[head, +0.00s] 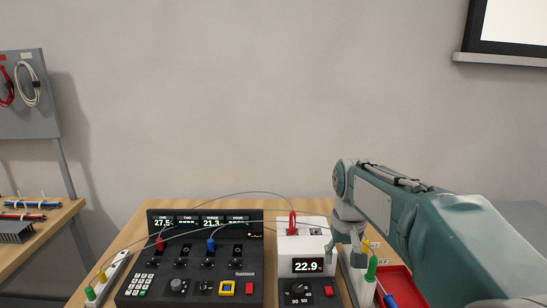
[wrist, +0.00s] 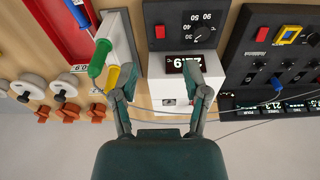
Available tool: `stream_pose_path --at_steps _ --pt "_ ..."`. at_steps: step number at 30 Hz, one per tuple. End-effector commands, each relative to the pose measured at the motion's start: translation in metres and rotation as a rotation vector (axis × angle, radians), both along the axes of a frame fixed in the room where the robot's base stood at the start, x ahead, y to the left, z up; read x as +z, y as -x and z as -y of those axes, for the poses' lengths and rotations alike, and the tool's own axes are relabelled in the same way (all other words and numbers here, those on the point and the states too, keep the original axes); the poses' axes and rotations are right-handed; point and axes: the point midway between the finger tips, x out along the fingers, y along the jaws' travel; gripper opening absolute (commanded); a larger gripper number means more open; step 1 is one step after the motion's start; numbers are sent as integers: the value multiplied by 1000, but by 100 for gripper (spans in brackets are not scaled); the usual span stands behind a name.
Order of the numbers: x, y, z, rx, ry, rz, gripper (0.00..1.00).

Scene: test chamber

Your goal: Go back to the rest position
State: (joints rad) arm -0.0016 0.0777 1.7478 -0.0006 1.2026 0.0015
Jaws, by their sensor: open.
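My gripper (head: 345,256) is open and empty. In the head view it hangs at the right side of a white instrument (head: 291,244) whose display reads 22.9. In the wrist view my gripper (wrist: 159,68) has its two fingers spread over the white instrument (wrist: 162,93), with nothing between them. A red-handled probe (head: 292,222) stands upright in the top of that instrument, with a thin cable running left from it. In the wrist view the left finger is close to a yellow handle (wrist: 112,76) and a green handle (wrist: 98,58); I cannot tell whether they touch.
A black console (head: 188,262) with displays, red and blue plugs and cables stands left of the white instrument. A red tray (head: 404,288) lies at the right.

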Motion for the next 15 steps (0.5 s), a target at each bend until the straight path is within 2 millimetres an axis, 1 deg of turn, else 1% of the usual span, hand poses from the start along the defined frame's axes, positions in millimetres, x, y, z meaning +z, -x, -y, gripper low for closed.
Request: stream_pose_path --at_steps 1,7,11,15 --pt "7 16 0 0 0 27 60" --pt "18 72 0 0 0 120 60" --pt "19 108 0 0 0 181 60" --pt "13 146 1 0 0 246 60"
